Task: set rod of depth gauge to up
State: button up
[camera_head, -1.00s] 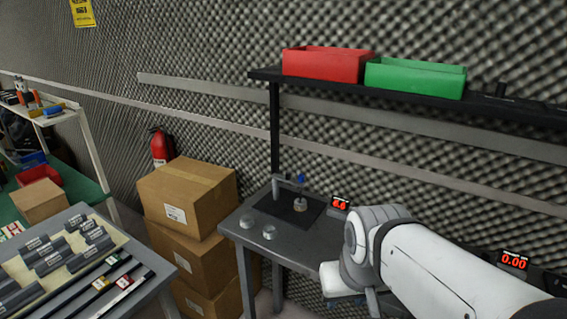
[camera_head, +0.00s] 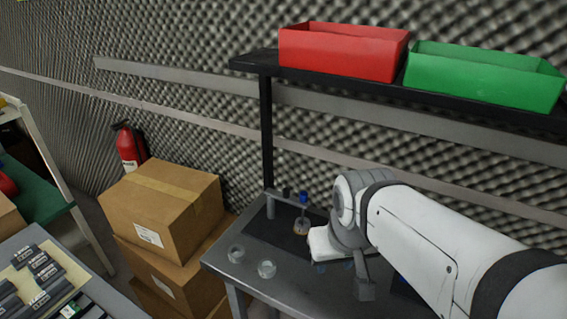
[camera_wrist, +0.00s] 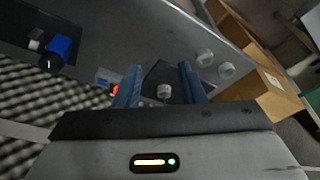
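The depth gauge (camera_head: 271,206) stands on a dark mat on the grey bench, a small stand with a horizontal arm. Its upright rod (camera_head: 303,207) has a blue top, and its lower end is close above a small round piece (camera_head: 301,228); I cannot tell whether they touch. My gripper (camera_head: 335,265) is just right of the gauge, over the bench. In the wrist view my gripper (camera_wrist: 160,80) is open, its two blue fingers apart and nothing held. A small round piece (camera_wrist: 164,92) shows beyond and between them; the rod is not clear there.
Two round metal pieces (camera_head: 252,262) sit at the bench's left front. A shelf with a red bin (camera_head: 343,55) and green bin (camera_head: 485,78) hangs above. Cardboard boxes (camera_head: 165,210) stand left.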

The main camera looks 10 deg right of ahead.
jog(key=shift+o, duration=0.5)
jog(key=shift+d, duration=0.1)
jog(key=shift+o, duration=0.2)
jog(key=shift+w+r, duration=0.15)
jog(key=shift+w, duration=0.25)
jog(key=n+t+p, duration=0.1)
jog(key=n+p, duration=0.1)
jog(key=p, duration=0.3)
send_near(304, 194)
jog(key=f, duration=0.2)
jog(key=shift+y, duration=0.3)
jog(key=x, duration=0.5)
jog(key=p+x, duration=0.1)
jog(key=x, duration=0.1)
jog(key=shift+w+d, duration=0.3)
jog(key=shift+w, duration=0.1)
jog(key=shift+t, duration=0.3)
grip_shut()
